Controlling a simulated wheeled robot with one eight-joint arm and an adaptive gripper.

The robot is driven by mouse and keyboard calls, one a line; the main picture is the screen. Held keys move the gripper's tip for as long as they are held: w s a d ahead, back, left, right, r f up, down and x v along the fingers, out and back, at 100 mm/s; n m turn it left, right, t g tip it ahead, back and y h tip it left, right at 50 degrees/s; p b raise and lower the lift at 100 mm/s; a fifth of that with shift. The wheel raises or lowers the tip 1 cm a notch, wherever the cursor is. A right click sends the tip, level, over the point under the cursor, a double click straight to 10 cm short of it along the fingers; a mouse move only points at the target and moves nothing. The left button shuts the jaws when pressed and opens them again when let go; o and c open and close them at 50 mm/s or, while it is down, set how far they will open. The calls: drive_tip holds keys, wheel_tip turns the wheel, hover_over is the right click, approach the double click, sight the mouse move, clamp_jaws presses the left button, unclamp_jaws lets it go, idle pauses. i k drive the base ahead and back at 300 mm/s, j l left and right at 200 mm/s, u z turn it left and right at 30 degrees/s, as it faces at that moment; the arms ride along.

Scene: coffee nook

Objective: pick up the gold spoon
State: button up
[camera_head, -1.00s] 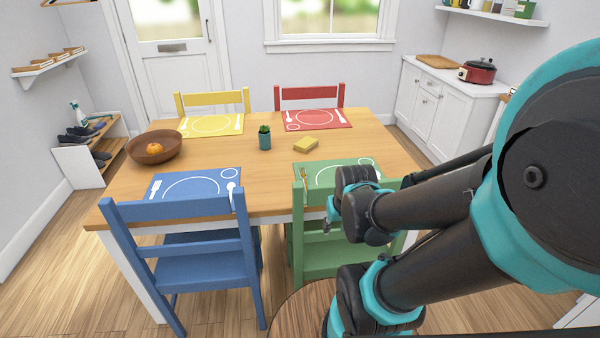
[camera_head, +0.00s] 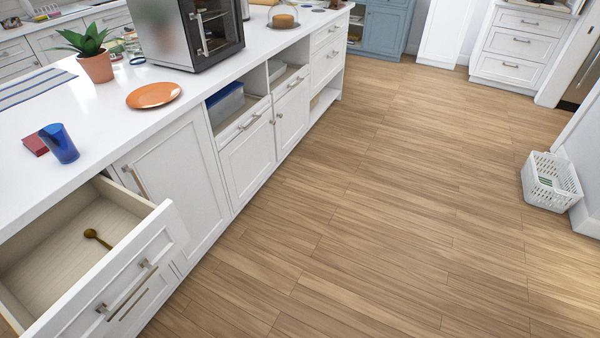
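A gold spoon (camera_head: 97,237) lies in an open drawer (camera_head: 62,256) at the lower left of the head view. Its round bowl points to the upper left and its handle to the lower right. The drawer is pulled out from the white counter and its front panel faces right. The spoon lies on the drawer's bare floor with clear space around it. My gripper and arm are not in view.
The white counter (camera_head: 100,130) holds a blue cup (camera_head: 59,144), a red block (camera_head: 34,145), an orange plate (camera_head: 153,95), a potted plant (camera_head: 97,66) and an oven (camera_head: 195,32). Wooden floor (camera_head: 370,220) to the right is clear. A white basket (camera_head: 551,182) stands at the right.

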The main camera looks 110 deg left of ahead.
sight(89, 232)
drive_tip(key=u, duration=5.1)
